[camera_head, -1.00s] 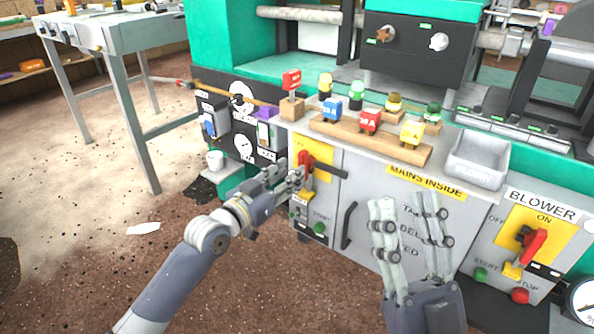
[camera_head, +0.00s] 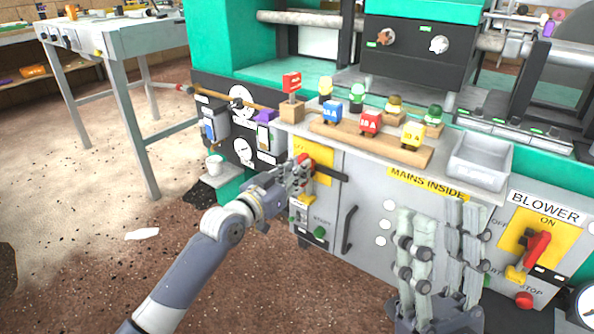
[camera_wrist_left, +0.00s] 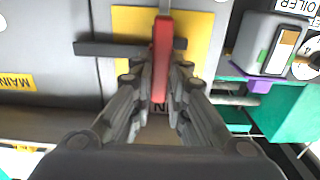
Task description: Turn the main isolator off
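The main isolator is a red handle (camera_head: 303,159) on a yellow plate (camera_head: 322,168) at the upper left of the grey cabinet. In the left wrist view, the red handle (camera_wrist_left: 161,55) stands along the picture, its end by a partly hidden label showing an "N". My left gripper (camera_head: 297,178) is at the handle. In the wrist view, its fingers (camera_wrist_left: 160,88) lie close along both sides of the handle and appear shut on it. They hide part of the plate. My right gripper (camera_head: 440,225) is open and empty, in front of the cabinet at the right.
A dark bar (camera_head: 330,173) crosses the isolator plate. A green button (camera_head: 320,232) and a door handle (camera_head: 348,228) are below. The blower switch (camera_head: 536,247) is at the right. Coloured plugs stand on a wooden rack (camera_head: 370,145) on top, beside a grey tray (camera_head: 480,160).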

